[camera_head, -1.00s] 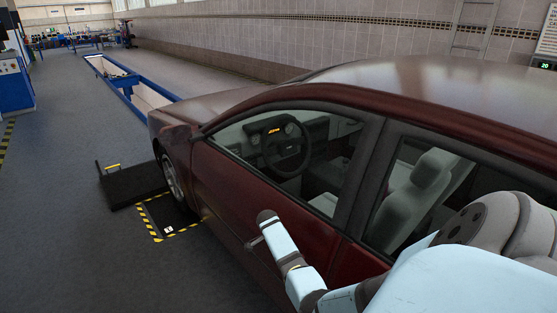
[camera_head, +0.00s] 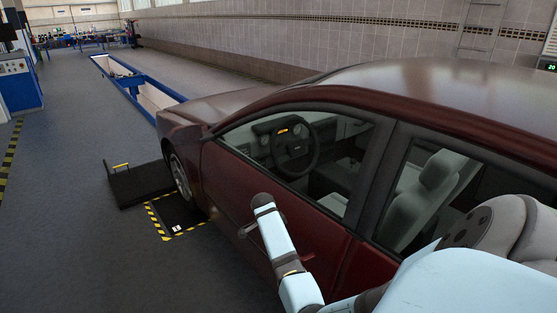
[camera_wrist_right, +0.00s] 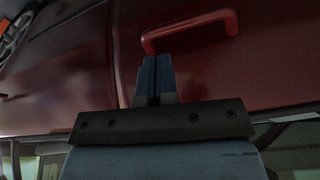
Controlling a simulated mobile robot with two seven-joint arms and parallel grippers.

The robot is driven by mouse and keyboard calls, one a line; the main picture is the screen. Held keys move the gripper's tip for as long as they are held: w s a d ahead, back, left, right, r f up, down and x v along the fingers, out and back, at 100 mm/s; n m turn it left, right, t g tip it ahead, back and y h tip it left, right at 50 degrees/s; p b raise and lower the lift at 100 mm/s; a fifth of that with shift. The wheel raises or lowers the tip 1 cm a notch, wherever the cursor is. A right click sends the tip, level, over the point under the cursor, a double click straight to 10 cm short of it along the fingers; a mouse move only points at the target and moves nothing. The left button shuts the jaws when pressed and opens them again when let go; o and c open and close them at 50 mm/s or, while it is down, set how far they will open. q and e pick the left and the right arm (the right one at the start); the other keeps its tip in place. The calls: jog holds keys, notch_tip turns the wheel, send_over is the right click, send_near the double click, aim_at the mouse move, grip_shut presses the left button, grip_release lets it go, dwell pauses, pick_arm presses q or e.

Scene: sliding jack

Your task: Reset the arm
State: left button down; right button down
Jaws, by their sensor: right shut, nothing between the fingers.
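My right arm (camera_head: 275,235) comes in from the lower right in the head view and bends beside the dark red car's front door. My right gripper (camera_wrist_right: 153,82) is shut and empty in the wrist view, its blue fingers together. A red door handle (camera_wrist_right: 190,32) lies just past the fingertips in that view, and I see no grip on it. The handle also shows in the head view (camera_head: 307,257), just right of my forearm. The car door (camera_head: 235,185) is closed. My left gripper is not in view.
The dark red car (camera_head: 400,85) fills the right side. A black ramp (camera_head: 138,183) and a yellow-black marked floor plate (camera_head: 178,217) lie by its front wheel. A blue-edged pit (camera_head: 150,95) is farther back. The floor at left is clear.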

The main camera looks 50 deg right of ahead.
jog(key=shift+a+r, duration=0.1)
jog(key=shift+r, duration=0.2)
jog(key=shift+f, duration=0.1)
jog(key=s+a+f+n+t, duration=0.4)
jog(key=a+n, duration=0.4)
jog(key=a, duration=0.1)
jog(key=s+a+f+n+t, duration=0.4)
jog(key=a+n, duration=0.4)
jog(key=a, duration=0.1)
jog(key=s+a+r+n+t+y, duration=0.1)
jog(key=s+a+n, duration=0.4)
jog(key=a, duration=0.6)
jog(key=s+a+r+n+t+y, duration=0.2)
jog(key=s+a+n+t+y, duration=0.1)
jog(key=s+a, duration=0.6)
jog(key=a+n+y, duration=0.1)
jog(key=a+y, duration=0.1)
jog(key=a, duration=0.1)
jog(key=shift+s+r+n, duration=0.3)
jog(key=shift+s+n, duration=0.05)
jog(key=shift+n, duration=0.05)
jog(key=shift+a, duration=0.1)
